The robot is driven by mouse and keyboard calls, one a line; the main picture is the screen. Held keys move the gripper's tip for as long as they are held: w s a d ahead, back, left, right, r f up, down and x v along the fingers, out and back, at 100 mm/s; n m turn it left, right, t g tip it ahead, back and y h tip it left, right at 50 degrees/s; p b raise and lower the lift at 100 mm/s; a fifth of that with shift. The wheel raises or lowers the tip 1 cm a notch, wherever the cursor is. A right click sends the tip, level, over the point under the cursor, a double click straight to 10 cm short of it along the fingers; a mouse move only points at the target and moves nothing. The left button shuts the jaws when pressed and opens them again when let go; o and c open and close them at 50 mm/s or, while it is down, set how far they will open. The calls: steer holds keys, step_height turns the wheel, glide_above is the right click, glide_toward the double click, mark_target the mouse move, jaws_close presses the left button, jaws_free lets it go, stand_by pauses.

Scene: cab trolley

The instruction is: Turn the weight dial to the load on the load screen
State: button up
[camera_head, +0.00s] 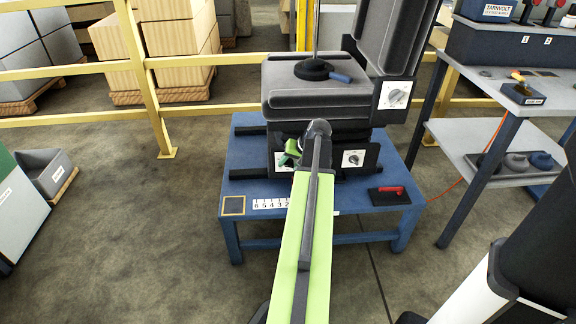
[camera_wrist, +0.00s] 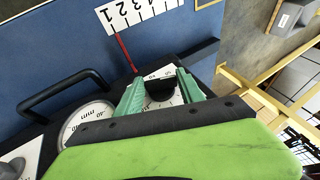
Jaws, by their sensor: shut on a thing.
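My gripper (camera_wrist: 158,92) has its green jaws shut on the black knob (camera_wrist: 160,88) of a white dial plate (camera_wrist: 158,72) on the seat's front. Printed figures show at the plate's edge, but the jaws cover part of it and I cannot read the setting. In the head view my gripper (camera_head: 290,155) reaches the left front of the seat base, and my arm hides most of that dial. I cannot make out a load screen in either view.
A black suspension seat (camera_head: 310,95) stands on a blue table (camera_head: 240,160). Other dials are on its base (camera_head: 353,158) and backrest side (camera_head: 396,95). A round mm gauge (camera_wrist: 82,122) and black handle (camera_wrist: 60,92) sit beside my gripper. A red-handled block (camera_head: 388,195) lies front right.

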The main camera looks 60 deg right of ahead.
steer(key=shift+d+f+t+b, duration=0.2)
steer(key=shift+d+t+b, duration=0.4)
steer(key=shift+b, duration=0.2)
steer(key=t+b, duration=0.1)
steer(key=y+b, duration=0.1)
steer(key=shift+s+d+f+m+t+y+b, duration=0.1)
steer(key=shift+s+f+m+t+y+b, duration=0.1)
steer(key=shift+m+t+y+b, duration=0.15)
steer(key=t+y+b, duration=0.1)
steer(key=t+b, duration=0.1)
steer(key=b, duration=0.1)
steer(key=shift+s+m, duration=0.1)
steer(key=shift+m, duration=0.25)
steer(key=shift+b, duration=0.5)
steer(key=shift+s+r+t, duration=0.1)
steer(key=shift+r+t, duration=0.05)
steer(key=shift+t, duration=0.2)
steer(key=o, duration=1.4)
steer(key=shift+c, duration=0.2)
